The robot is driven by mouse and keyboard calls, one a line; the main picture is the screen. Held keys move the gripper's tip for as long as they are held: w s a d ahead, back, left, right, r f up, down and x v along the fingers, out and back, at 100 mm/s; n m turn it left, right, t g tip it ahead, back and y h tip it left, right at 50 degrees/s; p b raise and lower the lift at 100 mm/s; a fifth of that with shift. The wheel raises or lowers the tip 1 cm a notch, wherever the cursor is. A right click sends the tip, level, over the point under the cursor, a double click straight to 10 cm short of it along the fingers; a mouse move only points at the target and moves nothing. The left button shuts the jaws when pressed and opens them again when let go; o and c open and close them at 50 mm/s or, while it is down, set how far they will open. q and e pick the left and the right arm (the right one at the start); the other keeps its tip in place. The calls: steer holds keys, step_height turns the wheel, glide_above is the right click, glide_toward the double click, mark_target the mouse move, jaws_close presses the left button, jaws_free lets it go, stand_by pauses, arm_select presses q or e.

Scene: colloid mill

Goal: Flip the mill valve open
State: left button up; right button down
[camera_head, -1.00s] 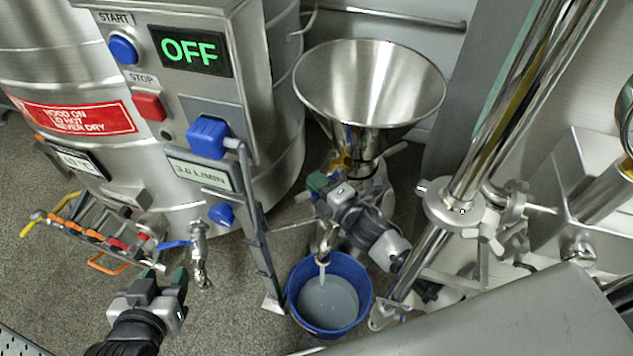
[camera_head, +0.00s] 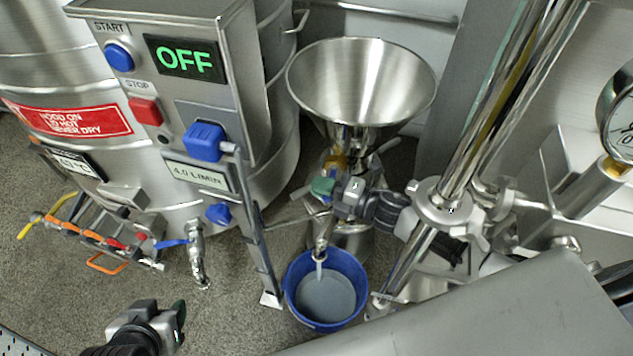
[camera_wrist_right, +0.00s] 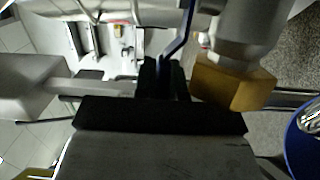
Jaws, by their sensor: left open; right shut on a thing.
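The mill is the steel unit with a wide hopper (camera_head: 362,82) at the centre of the head view. My right gripper (camera_head: 324,188) is at the fittings under the hopper, shut. In the right wrist view a thin blue valve handle (camera_wrist_right: 181,38) runs down between the dark fingers of this gripper (camera_wrist_right: 160,75), beside a brass fitting (camera_wrist_right: 232,82). The fingers hide the handle's end. In the head view the handle is hidden by the gripper. My left gripper (camera_head: 165,312) is open and empty low at the left, above the floor.
A blue bucket (camera_head: 355,266) under the spout holds grey liquid, with a stream falling in. The control box (camera_head: 225,105) reads OFF and 4.0 L/MIN. A tap with a blue lever (camera_head: 196,250) and a rack of coloured handles (camera_head: 95,238) stand left. Steel pipes rise at right.

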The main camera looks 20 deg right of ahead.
steer(key=c, duration=1.2)
jaws_free()
